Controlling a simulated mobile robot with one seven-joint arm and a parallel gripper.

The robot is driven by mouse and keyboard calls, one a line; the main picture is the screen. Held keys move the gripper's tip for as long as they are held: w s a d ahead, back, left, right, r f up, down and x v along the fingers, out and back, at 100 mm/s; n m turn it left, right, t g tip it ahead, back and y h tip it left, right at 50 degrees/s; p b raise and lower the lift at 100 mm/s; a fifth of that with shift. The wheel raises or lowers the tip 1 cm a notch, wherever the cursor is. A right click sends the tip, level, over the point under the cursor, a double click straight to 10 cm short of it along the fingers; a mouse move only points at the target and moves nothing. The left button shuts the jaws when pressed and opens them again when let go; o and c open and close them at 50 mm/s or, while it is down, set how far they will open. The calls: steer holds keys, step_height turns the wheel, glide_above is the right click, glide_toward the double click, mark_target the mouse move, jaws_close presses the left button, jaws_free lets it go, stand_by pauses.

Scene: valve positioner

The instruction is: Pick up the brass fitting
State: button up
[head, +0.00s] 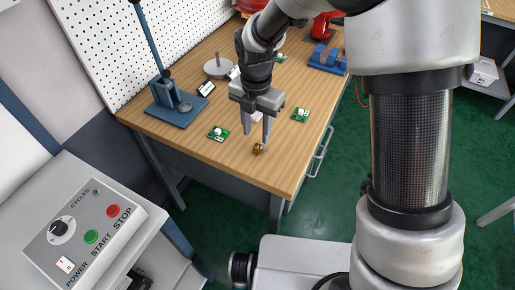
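The brass fitting (258,149) is a small gold-brown piece on the wooden workbench (185,143), near its front right corner. My gripper (256,138) points down over the bench, with its two grey fingers spread apart. The right fingertip is right by the fitting in the picture; the left fingertip is up and to the left of it. No object shows between the fingers. I cannot tell how high the fingertips are above the bench, or whether one touches the fitting.
Small green boards lie left (218,133) and right (300,114) of my gripper. A blue stand (178,108) with a post is at the left, a grey round part (217,68) behind, and a blue block (326,58) at the back right. A control panel (82,232) is at lower left.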

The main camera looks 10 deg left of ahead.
mark_target(257, 143)
steer(key=shift+w+d+f+b, duration=0.1)
steer(key=shift+f+b, duration=0.25)
steer(key=shift+f, duration=2.8)
steer(key=shift+c, duration=0.3)
jaws_close()
